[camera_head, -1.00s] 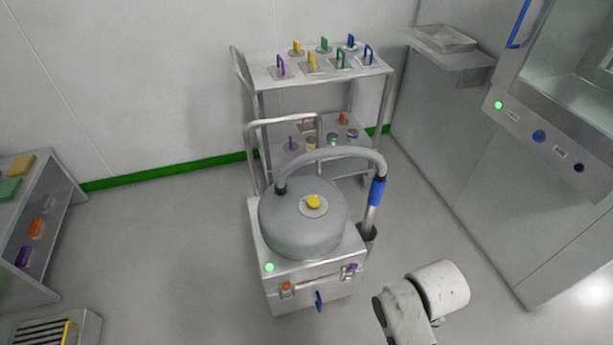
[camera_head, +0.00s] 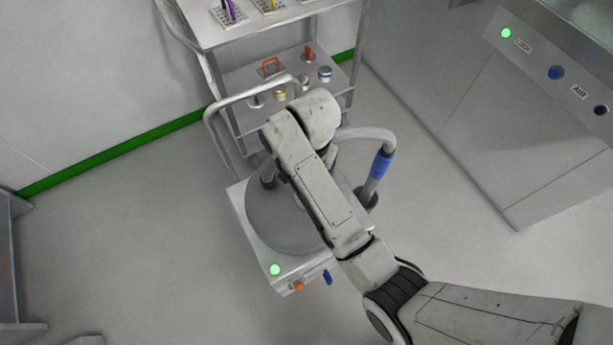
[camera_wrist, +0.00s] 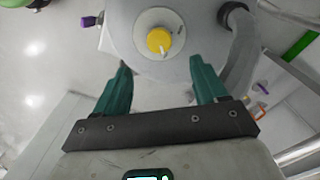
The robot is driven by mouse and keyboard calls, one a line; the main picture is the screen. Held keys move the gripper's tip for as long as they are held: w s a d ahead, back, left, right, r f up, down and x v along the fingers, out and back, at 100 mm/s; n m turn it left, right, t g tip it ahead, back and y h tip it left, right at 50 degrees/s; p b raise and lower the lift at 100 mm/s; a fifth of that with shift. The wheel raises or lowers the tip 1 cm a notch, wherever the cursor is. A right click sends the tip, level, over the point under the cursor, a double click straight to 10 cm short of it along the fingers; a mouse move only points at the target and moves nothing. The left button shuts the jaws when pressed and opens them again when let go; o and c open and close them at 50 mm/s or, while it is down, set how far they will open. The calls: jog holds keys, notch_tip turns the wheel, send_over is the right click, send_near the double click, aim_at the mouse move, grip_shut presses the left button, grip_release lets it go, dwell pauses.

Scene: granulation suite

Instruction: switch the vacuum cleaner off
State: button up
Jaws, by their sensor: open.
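The vacuum cleaner is a grey drum (camera_head: 265,222) on a steel box cart with a lit green lamp (camera_head: 275,270) on the front corner of its top. An orange part (camera_head: 297,287) and a blue handle (camera_head: 327,277) show on its front. My arm hides much of the drum top in the head view. In the wrist view, a yellow knob (camera_wrist: 159,41) with a pale pointer sits on a light round plate on the drum. My gripper (camera_wrist: 160,65) is open and empty above the drum, its green fingers either side of the knob in the picture. Contact cannot be told.
A grey hose with a blue cuff (camera_head: 381,164) arches at the drum's right. A push handle (camera_head: 208,122) and a steel shelf trolley (camera_head: 240,80) stand behind. A cabinet with a lit green lamp (camera_head: 506,33) is at right.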

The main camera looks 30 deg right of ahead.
notch_tip(320, 180, down, 10)
jog(key=shift+s+f+b, duration=0.1)
jog(key=shift+f+b, duration=0.1)
jog(key=shift+b, duration=0.25)
jog(key=shift+c, duration=0.4)
jog(key=c, duration=1)
